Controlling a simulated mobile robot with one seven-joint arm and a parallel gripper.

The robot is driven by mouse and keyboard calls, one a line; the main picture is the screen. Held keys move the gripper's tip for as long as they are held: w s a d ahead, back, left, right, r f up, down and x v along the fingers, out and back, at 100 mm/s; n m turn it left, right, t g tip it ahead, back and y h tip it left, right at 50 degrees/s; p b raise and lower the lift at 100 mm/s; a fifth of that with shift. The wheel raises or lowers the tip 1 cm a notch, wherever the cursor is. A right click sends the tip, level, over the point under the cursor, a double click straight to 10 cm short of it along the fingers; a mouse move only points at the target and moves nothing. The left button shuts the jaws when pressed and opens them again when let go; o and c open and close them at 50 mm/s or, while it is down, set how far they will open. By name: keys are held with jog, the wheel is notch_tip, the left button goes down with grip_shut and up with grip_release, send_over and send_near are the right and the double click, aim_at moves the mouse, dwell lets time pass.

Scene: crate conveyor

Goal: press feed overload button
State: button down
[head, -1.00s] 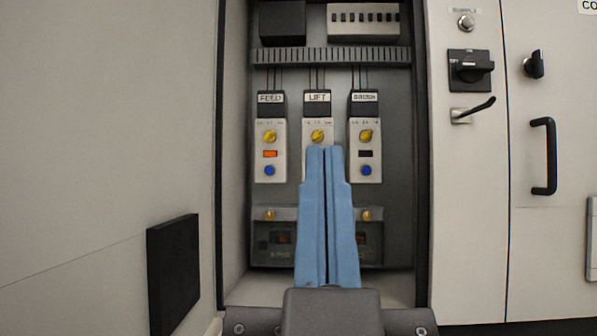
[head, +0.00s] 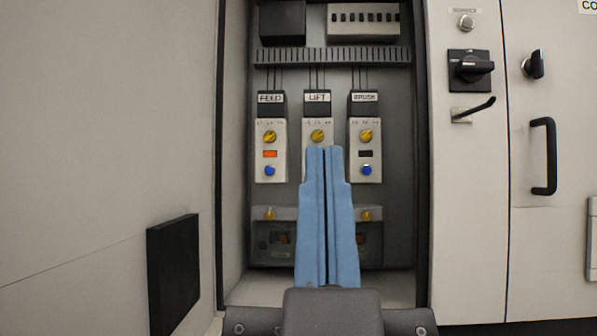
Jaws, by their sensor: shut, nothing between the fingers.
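The feed overload unit (head: 271,160) is the left one of three in the open cabinet, labelled FEED. It has a yellow dial (head: 270,137), a lit orange window (head: 270,154) and a blue button (head: 270,170). My gripper (head: 324,149) has light blue fingers, shut together and empty. In the picture its tips lie over the lower part of the LIFT unit (head: 317,131), right of the feed button and a little above it. The fingers hide the LIFT unit's lower part. I cannot tell how far the tips are from the panel.
The right unit (head: 365,150) has a dark window and a blue button. Two lower boxes with yellow knobs (head: 269,214) sit partly behind my fingers. The cabinet's left edge (head: 220,150) and a door with a black switch (head: 470,68) and lever (head: 475,110) flank the opening.

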dwell(0.3)
notch_tip(320, 180, up, 6)
jog(key=p, duration=0.6)
jog(key=shift+r, duration=0.1)
